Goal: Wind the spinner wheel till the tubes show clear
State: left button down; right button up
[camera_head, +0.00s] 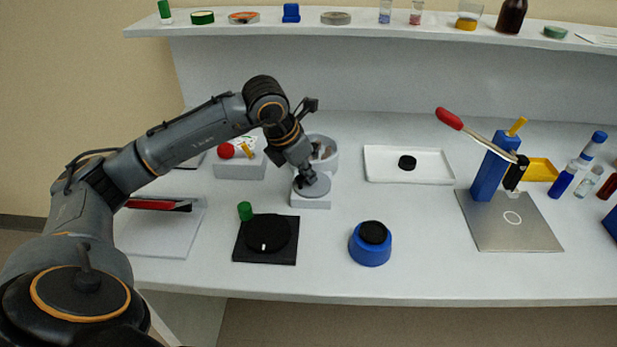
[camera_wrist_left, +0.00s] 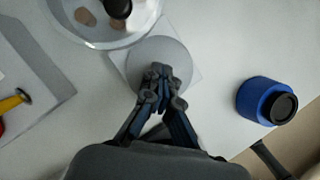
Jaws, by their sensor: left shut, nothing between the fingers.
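A grey disc, the likely spinner wheel (camera_head: 318,187), lies flat on a white block in front of a round white bowl (camera_head: 331,146). It also shows in the left wrist view (camera_wrist_left: 178,58). There the clear-rimmed bowl (camera_wrist_left: 148,12) holds brownish round shapes, likely the tubes (camera_wrist_left: 86,17), around a dark hub (camera_wrist_left: 117,7). They look brown, not clear. My left gripper (camera_head: 309,179) is shut and empty, its fingertips over the disc in the wrist view (camera_wrist_left: 160,70). I cannot tell whether they touch it. My right gripper is not in view.
A black plate with a dial (camera_head: 267,234) and green knob (camera_head: 245,210) sits in front. A blue round pot (camera_head: 369,248) is to the right. A white tray (camera_head: 430,178) and a red-handled lever press (camera_head: 489,168) stand farther right. A shelf (camera_head: 400,35) runs behind.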

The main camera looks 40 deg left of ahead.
pick_arm(q)
jog(key=shift+s+d+f, duration=0.15)
jog(key=shift+s+f, duration=0.2)
jog(key=shift+f, duration=0.25)
jog(key=c, duration=1)
grip_release()
jog(key=shift+s+d+r, duration=0.1)
jog(key=shift+c, duration=0.2)
jog(key=o, duration=1)
jog(key=shift+w+a, duration=0.2)
jog(key=shift+a, duration=0.15)
jog(key=shift+o, duration=0.2)
jog(key=shift+r, duration=0.1)
jog(key=shift+d, duration=0.1)
jog(key=shift+r, duration=0.3)
jog(key=v, duration=1.1)
jog(key=shift+r, duration=0.25)
